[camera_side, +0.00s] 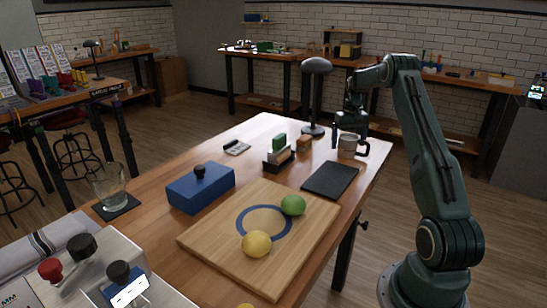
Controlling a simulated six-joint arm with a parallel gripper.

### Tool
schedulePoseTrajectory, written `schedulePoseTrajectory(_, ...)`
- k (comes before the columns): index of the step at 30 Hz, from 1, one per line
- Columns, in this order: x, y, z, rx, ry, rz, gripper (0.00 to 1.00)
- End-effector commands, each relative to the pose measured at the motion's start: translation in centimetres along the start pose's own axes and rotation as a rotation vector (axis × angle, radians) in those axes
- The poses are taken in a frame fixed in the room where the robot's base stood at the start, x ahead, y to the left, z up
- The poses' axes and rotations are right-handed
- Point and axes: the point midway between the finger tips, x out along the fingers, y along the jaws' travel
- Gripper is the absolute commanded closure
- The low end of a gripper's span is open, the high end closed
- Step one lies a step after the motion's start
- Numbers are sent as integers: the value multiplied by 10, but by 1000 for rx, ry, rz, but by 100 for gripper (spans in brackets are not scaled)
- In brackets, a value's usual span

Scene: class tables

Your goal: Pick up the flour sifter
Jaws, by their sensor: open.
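The flour sifter looks like the small light metal cup (347,144) with a dark side handle, at the far right end of the wooden table. My gripper (349,132) points down directly over the cup, with its dark fingers apart near the cup's rim. The fingers partly hide the top of the cup. I cannot tell whether they touch it. The cup stands upright on the table.
A dark mushroom-topped stand (315,98) rises just left of my gripper. A black mat (330,179) lies in front of the cup. A cutting board (210,238) holds a lime (293,205) and a lemon (257,243). A blue box (202,188) stands left.

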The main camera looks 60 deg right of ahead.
Motion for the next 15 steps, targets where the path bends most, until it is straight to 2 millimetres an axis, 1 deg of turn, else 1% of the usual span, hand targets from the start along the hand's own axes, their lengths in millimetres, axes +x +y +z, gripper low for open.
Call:
schedulePoseTrajectory(1,6,0,0,0,-2,0,8)
schedulePoseTrajectory(3,12,0,0,0,-1,0,8)
schedulePoseTrajectory(6,18,0,0,0,-1,0,8)
schedulePoseTrajectory(15,19,0,0,0,0,0,8)
